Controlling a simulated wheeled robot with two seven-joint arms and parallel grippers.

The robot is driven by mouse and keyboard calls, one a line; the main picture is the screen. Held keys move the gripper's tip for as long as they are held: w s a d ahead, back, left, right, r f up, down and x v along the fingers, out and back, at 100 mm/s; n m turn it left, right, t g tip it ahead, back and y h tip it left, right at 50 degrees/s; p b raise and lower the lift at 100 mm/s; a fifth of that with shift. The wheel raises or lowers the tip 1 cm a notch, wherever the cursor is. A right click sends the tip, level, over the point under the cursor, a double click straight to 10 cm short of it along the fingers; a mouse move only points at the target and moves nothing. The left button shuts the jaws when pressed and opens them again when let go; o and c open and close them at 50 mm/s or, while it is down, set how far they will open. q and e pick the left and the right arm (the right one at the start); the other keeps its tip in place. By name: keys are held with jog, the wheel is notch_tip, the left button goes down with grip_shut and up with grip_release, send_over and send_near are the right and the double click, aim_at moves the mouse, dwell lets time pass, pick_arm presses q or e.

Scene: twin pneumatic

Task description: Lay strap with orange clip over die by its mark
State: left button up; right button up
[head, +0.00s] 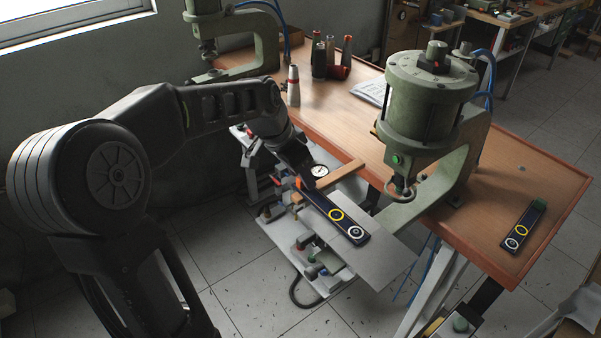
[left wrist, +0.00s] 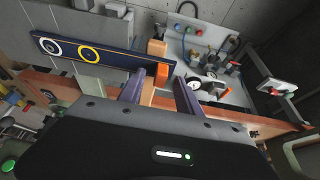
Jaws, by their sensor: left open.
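The strap with the orange clip (head: 335,214) is dark blue with a yellow ring and a white ring. It lies across a grey plate, its orange clip (head: 299,183) at the upper left end. My left gripper (head: 303,173) is open at that end. In the left wrist view the strap (left wrist: 118,57) comes in from the left, and its orange clip (left wrist: 162,74) shows between the tips of my open left fingers (left wrist: 160,80). I cannot tell which part is the die or see its mark. My right gripper is out of view.
A green press (head: 432,95) stands on the wooden table (head: 510,165), with a second press (head: 250,40) at the back. A second strap with a green clip (head: 523,226) lies at the table's right. Spools (head: 319,58) stand at the back.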

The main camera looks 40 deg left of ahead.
pick_arm(q)
jog(key=d+b+v, duration=0.1)
jog(key=v, duration=0.6)
jog(key=shift+a+r, duration=0.4)
jog(key=shift+a, duration=0.15)
jog(key=shift+s, duration=0.15)
